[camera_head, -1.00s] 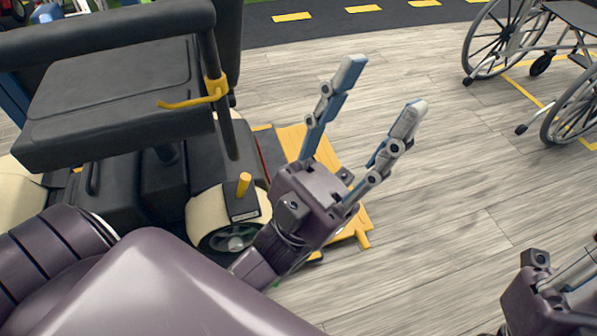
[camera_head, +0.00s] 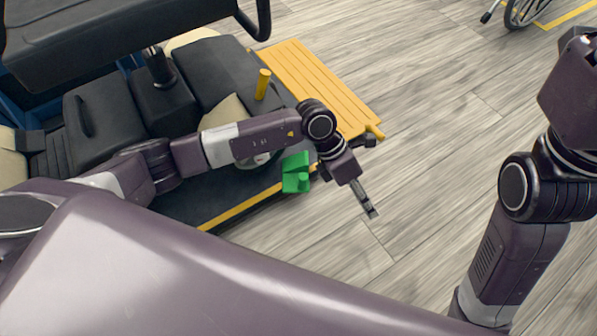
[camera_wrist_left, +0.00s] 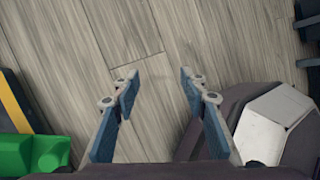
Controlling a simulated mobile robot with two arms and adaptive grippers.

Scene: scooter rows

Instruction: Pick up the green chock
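The green chock (camera_head: 296,173) sits at the scooter's near side, beside its wheel and the yellow-edged platform, left of my left gripper. It also shows in the left wrist view (camera_wrist_left: 35,155) at the lower left corner, partly cut off. My left gripper (camera_head: 368,208) points down toward the floor just right of the chock, apart from it. In the left wrist view my left gripper (camera_wrist_left: 158,85) is open, with only bare floor between its fingers. My right arm (camera_head: 525,215) stands at the right; its gripper is out of view.
The dark scooter (camera_head: 125,115) with its seat and a yellow lever (camera_head: 262,84) fills the left. A yellow ramp (camera_head: 315,85) lies behind the chock. A wheelchair wheel (camera_head: 522,10) shows at the top right. The wooden floor (camera_head: 440,120) between is clear.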

